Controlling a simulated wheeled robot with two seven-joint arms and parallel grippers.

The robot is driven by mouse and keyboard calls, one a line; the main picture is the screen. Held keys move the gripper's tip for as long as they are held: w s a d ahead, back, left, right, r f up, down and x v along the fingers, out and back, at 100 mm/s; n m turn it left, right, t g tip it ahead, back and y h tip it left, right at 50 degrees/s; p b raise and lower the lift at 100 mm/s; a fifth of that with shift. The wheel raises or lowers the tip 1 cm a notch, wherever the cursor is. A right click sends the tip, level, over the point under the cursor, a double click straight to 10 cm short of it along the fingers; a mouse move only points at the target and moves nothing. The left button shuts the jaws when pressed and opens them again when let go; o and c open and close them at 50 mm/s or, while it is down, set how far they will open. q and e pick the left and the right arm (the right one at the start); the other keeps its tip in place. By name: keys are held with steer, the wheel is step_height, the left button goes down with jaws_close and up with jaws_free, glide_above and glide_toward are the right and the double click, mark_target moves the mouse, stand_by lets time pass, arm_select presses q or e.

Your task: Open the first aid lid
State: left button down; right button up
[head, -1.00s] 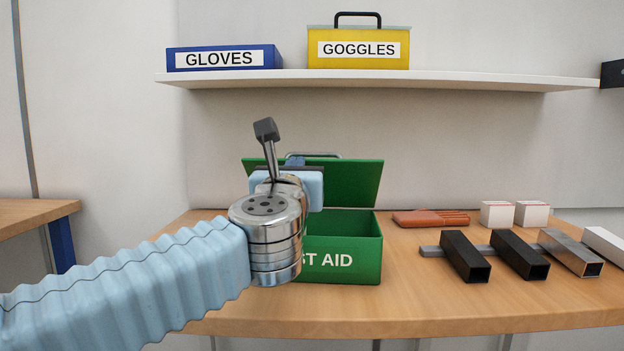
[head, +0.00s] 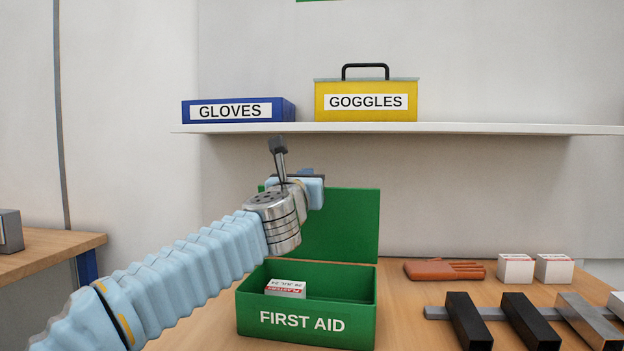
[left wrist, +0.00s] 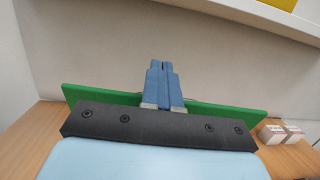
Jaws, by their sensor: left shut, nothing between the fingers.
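The green first aid box (head: 358,322) stands on the table with its lid (head: 345,225) raised at the back, so the inside shows. A small white carton with red print (head: 285,288) lies inside. My left gripper (head: 308,173) is at the lid's upper left and hides that corner; no lid handle shows. In the left wrist view my gripper's blue fingers (left wrist: 163,72) are together and empty, in front of the green lid (left wrist: 225,113). Whether they touch the lid I cannot tell. My right gripper is out of view.
Above is a shelf (head: 420,129) with a blue gloves box (head: 285,110) and a yellow goggles case (head: 366,116). At right on the table (head: 405,310) are an orange glove (head: 440,270), white cartons (head: 515,268) and metal bars (head: 468,320).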

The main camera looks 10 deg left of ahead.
arm_select(q)
steer(key=shift+w, duration=0.6)
stand_by(1.5)
